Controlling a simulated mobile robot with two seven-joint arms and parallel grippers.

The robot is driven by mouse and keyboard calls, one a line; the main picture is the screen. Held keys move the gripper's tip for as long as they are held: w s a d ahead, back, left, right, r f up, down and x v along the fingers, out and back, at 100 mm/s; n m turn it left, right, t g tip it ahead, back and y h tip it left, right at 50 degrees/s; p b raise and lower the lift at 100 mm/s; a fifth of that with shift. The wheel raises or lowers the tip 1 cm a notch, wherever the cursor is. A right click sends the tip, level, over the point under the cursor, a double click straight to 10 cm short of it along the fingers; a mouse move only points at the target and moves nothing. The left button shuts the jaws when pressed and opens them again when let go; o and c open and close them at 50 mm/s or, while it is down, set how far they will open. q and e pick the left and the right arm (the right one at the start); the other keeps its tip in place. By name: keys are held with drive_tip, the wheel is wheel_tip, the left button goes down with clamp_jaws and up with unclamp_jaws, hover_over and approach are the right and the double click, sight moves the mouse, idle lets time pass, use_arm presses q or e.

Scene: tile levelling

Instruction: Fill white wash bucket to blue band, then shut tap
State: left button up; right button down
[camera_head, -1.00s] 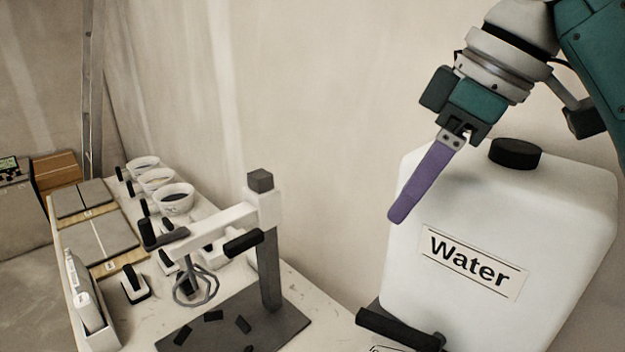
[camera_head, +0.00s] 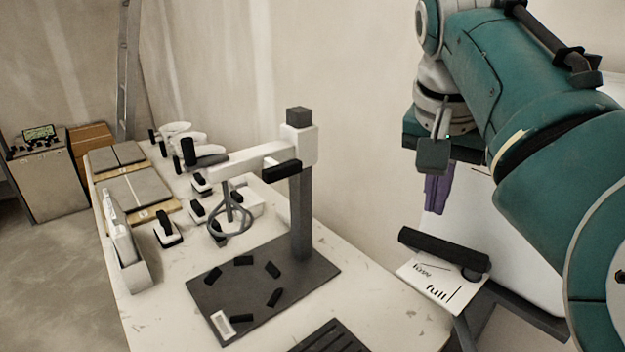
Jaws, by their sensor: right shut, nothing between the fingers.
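The water container (camera_head: 490,215) is a large white jug at the right, mostly hidden behind my right arm. No wash bucket with a blue band and no water stream can be seen. My left gripper is out of view.
A mixing stand (camera_head: 301,215) with a whisk (camera_head: 230,220) rises from a dark base plate (camera_head: 262,300) on the pale bench (camera_head: 160,310). A black slotted grate (camera_head: 330,338) lies at the front. Tiles (camera_head: 135,187) and black-handled tools line the left.

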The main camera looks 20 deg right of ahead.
sight(441, 248)
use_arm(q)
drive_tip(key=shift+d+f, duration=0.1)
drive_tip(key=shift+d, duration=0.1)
use_arm(e)
drive_tip(key=x, duration=0.5)
drive_tip(key=shift+w+d+f, duration=0.1)
drive_tip(key=shift+f, duration=0.3)
